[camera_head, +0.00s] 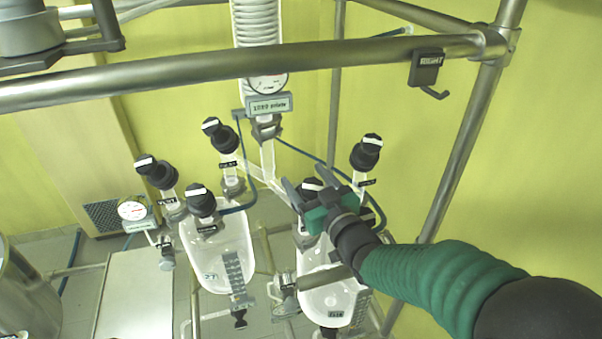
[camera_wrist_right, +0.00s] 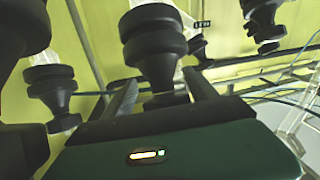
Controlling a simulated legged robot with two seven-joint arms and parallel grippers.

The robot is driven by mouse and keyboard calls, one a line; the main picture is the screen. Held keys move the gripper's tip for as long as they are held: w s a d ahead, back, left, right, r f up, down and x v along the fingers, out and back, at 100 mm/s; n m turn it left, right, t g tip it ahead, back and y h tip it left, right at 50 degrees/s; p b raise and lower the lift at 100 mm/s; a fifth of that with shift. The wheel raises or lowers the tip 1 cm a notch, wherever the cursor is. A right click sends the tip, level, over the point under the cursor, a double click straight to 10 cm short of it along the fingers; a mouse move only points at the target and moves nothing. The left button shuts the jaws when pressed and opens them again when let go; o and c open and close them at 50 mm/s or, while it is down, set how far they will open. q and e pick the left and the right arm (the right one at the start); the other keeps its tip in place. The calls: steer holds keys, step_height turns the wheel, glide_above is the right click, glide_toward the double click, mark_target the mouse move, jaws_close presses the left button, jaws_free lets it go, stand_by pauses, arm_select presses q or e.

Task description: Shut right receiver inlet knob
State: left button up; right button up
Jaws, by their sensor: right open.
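The right receiver (camera_head: 318,283) is a clear glass vessel at the lower middle right of the head view, partly hidden by my right arm. My right gripper (camera_head: 305,178) is over its top, with its fingers open. A black knob with a white mark (camera_head: 312,185) shows between the fingers. In the wrist view, a large black knob (camera_wrist_right: 155,48) stands between and beyond the two open fingers; I cannot tell whether they touch it. Another black knob with a white mark (camera_head: 366,152) stands upper right of the gripper. My left gripper is not in view.
The left receiver (camera_head: 215,245) carries black knobs, including a front one (camera_head: 201,202). A steel post (camera_head: 460,150) stands right.

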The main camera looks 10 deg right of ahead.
steer(key=shift+s+a+f, duration=0.15)
steer(key=shift+s+a, duration=0.1)
steer(key=shift+c, duration=0.9)
steer(key=shift+a, duration=0.15)
steer(key=shift+c, duration=2.4)
steer(key=shift+d, duration=0.25)
steer(key=c, duration=0.7)
steer(key=shift+a, duration=0.1)
steer(key=o, duration=1.4)
steer(key=shift+w, duration=0.15)
steer(key=shift+c, duration=0.2)
